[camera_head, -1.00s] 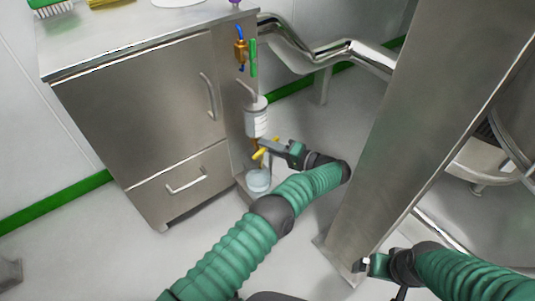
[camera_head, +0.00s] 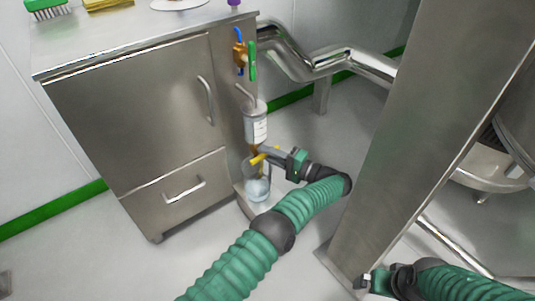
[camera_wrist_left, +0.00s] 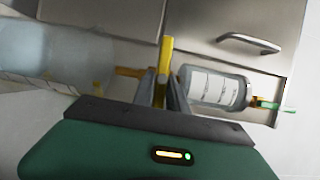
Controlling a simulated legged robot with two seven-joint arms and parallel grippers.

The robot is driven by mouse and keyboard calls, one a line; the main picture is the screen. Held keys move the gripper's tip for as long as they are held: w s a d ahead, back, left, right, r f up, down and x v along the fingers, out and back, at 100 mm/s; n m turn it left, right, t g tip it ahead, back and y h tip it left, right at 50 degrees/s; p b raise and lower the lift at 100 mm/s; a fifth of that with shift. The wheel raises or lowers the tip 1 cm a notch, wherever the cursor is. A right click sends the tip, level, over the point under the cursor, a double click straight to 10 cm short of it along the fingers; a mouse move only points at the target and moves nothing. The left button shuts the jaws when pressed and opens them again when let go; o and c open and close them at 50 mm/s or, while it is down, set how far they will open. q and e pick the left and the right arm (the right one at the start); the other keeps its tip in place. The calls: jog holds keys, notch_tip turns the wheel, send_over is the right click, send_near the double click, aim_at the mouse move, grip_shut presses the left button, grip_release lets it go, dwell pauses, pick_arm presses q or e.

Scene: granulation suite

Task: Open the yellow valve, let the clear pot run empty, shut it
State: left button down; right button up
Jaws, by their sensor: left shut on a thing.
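The clear pot (camera_head: 256,124), with a white label, hangs upright on the cabinet's side; it also shows in the left wrist view (camera_wrist_left: 213,88). Below it, the yellow valve (camera_head: 258,159) sits on a brass outlet. A clear beaker (camera_head: 258,188) with pale liquid stands underneath. My left gripper (camera_head: 267,154) is shut on the yellow lever (camera_wrist_left: 166,60), which lies across the outlet line between my fingers. I cannot make out the pot's liquid level or a stream. My right gripper (camera_head: 361,282) is low at the right, away from the valve; its jaw opening is unclear.
A steel cabinet (camera_head: 140,115) stands left of the pot. A second valve with a green handle (camera_head: 253,61) is above it. A broad steel column (camera_head: 400,150) rises right of my left arm. Shiny pipes (camera_head: 320,64) run behind.

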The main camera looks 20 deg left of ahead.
pick_arm(q)
jog(key=shift+w+d+f, duration=0.1)
jog(key=shift+d+f, duration=0.05)
jog(key=shift+d, duration=0.05)
jog(key=c, duration=1.3)
grip_release()
jog(key=shift+a, duration=0.1)
